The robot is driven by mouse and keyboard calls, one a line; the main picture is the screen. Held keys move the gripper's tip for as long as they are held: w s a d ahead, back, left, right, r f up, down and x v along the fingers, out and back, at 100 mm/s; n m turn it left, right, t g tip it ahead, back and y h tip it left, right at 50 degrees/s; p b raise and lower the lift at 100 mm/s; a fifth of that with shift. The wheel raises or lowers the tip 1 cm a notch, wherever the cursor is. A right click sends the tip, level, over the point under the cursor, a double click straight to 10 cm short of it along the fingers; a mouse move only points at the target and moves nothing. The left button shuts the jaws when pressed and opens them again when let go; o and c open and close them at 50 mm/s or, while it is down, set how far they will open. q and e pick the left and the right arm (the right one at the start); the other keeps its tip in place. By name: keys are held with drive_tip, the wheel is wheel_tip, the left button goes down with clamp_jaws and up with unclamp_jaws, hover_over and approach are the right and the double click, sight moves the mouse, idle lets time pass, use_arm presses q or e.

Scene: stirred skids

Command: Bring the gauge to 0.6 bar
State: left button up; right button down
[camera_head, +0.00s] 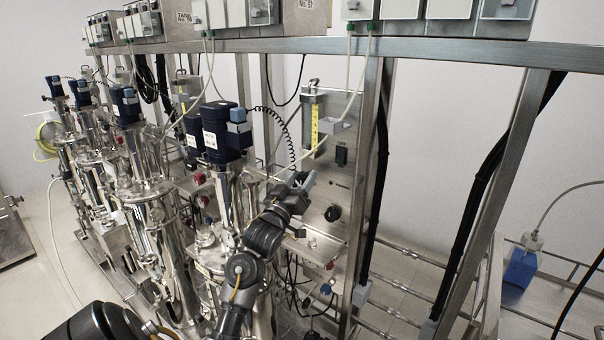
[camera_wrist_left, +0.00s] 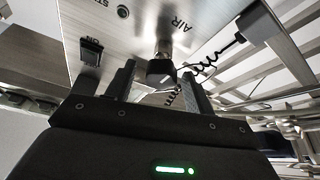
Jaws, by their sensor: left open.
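A steel panel (camera_head: 348,110) stands right of the vessels in the head view. It carries a yellow scale (camera_head: 314,130), a black switch (camera_head: 341,156) and a black round knob (camera_head: 332,213). I cannot make out a pressure gauge or a reading. My left gripper (camera_head: 303,182) is in front of this panel, small and partly blended with the steel behind it. In the left wrist view its fingers (camera_wrist_left: 159,72) are open on either side of a black knob-like part (camera_wrist_left: 160,70) on a metal stem, near the label AIR. Contact cannot be told. My right gripper is not visible.
Steel vessels with blue-topped motors (camera_head: 226,130) stand close on the left. A coiled black cable (camera_head: 288,140) hangs by the panel. Frame posts (camera_head: 372,190) stand to its right. In the left wrist view a black switch (camera_wrist_left: 91,52) marked ON is left of the fingers.

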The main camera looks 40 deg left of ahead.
use_arm(q)
drive_tip(key=shift+w+a+r, duration=0.1)
drive_tip(key=shift+w+r, duration=0.1)
drive_tip(key=shift+w, duration=0.25)
drive_tip(key=c, duration=1)
drive_tip(key=n+p, duration=0.1)
drive_tip(key=n+y+p, duration=0.1)
drive_tip(key=n+p, duration=0.1)
drive_tip(key=shift+r+n+g+p, duration=0.2)
drive_tip(key=shift+n+g+p, duration=0.1)
drive_tip(key=shift+g, duration=0.1)
drive_tip(key=n+g+y+p, duration=0.1)
drive_tip(key=n+p, duration=0.1)
drive_tip(key=n, duration=0.1)
drive_tip(key=shift+f+y, duration=0.1)
drive_tip(key=shift+y, duration=0.2)
drive_tip(key=shift+a+f+n+p, duration=0.1)
drive_tip(key=shift+n+p, duration=0.5)
drive_tip(key=shift+n, duration=0.1)
drive_tip(key=shift+g+y, duration=0.3)
